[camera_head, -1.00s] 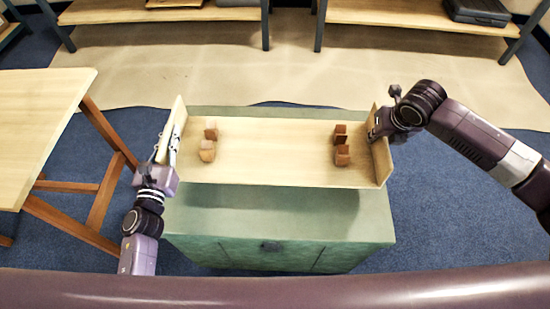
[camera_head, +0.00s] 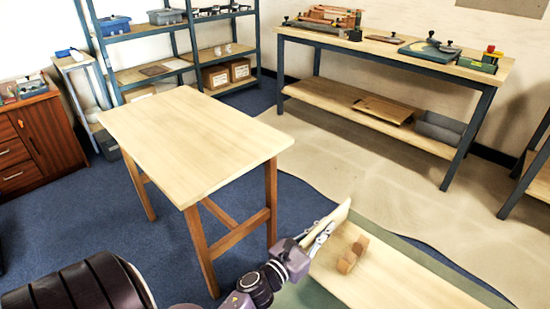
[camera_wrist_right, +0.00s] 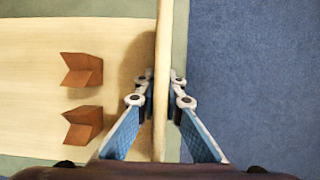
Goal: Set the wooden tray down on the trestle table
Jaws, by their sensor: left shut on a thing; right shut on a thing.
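The wooden tray (camera_head: 400,280) is pale, with upright end walls, and only its left part shows in the head view. Wooden blocks (camera_head: 347,262) stand on it near the left end. My left gripper (camera_head: 322,236) is shut on the left end wall. In the right wrist view, my right gripper (camera_wrist_right: 162,90) is shut on the opposite end wall (camera_wrist_right: 163,40), one finger on each side. Two brown blocks (camera_wrist_right: 83,70) (camera_wrist_right: 84,124) stand inside that end. The trestle table (camera_head: 195,135), pale-topped with brown legs, stands left of the tray; its top is bare.
Blue carpet (camera_head: 85,210) surrounds the trestle table. Behind are shelves (camera_head: 150,75), a long workbench (camera_head: 390,50) with tools, and a brown drawer cabinet (camera_head: 50,145) at far left.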

